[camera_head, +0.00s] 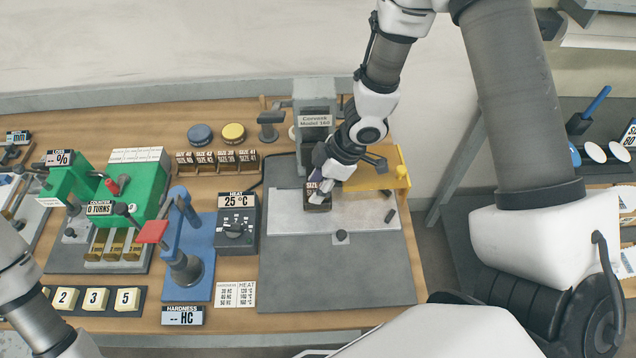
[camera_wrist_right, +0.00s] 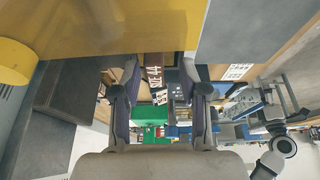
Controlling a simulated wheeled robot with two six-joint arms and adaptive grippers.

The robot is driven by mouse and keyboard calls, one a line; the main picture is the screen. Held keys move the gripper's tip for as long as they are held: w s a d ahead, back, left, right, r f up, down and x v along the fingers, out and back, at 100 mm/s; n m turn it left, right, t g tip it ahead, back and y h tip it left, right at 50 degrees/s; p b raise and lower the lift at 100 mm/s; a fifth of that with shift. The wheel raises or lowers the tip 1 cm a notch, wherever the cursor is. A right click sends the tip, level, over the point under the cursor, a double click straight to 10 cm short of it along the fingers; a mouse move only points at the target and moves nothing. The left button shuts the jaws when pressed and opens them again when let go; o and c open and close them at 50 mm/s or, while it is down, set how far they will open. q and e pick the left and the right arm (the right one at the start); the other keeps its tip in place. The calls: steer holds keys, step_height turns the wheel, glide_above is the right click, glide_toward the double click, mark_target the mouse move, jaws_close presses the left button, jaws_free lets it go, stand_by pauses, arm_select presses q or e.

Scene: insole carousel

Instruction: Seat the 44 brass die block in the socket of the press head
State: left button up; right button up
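My right gripper (camera_head: 320,188) is in front of the grey press (camera_head: 314,121), low over the pale plate. A dark brown die block (camera_head: 318,203) with a white size label sits between its fingers, which appear shut on it. In the right wrist view the block (camera_wrist_right: 154,77) shows between the fingertips (camera_wrist_right: 160,80), its label reading sideways, apparently size 44. The block appears just above or on the plate; I cannot tell which. The press head's socket is hidden by the right arm and the press's top. My left arm shows at the lower left, its gripper out of frame.
A rack of labelled size blocks (camera_head: 218,165) stands left of the press. A yellow part (camera_head: 372,178) is beside it at the right. A heat controller (camera_head: 236,228), a blue hardness tester (camera_head: 203,260) and a green counter machine (camera_head: 145,185) stand left. The grey mat (camera_head: 330,280) is mostly clear in front.

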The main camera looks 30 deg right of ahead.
steer(key=shift+w+r, duration=0.15)
steer(key=shift+r, duration=0.1)
steer(key=p+v, duration=0.9)
steer(key=v, duration=0.3)
steer(key=s+a+f+m, duration=0.1)
steer(key=s+f+m, duration=0.3)
steer(key=f, duration=0.1)
steer(key=s+a+f+m+g+h, duration=0.1)
steer(key=s+f+m, duration=0.2)
steer(key=s+f, duration=0.2)
steer(key=s+a+f+m+g+h, duration=0.1)
steer(key=s+f+m, duration=0.3)
steer(key=f, duration=0.2)
steer(key=shift+s+a+m+b, duration=0.3)
steer(key=shift+m+h, duration=0.8)
steer(key=shift+h, duration=0.1)
steer(key=s+d+f, duration=0.2)
steer(key=s, duration=0.1)
steer(key=shift+d, duration=0.15)
steer(key=shift+s+d, duration=0.2)
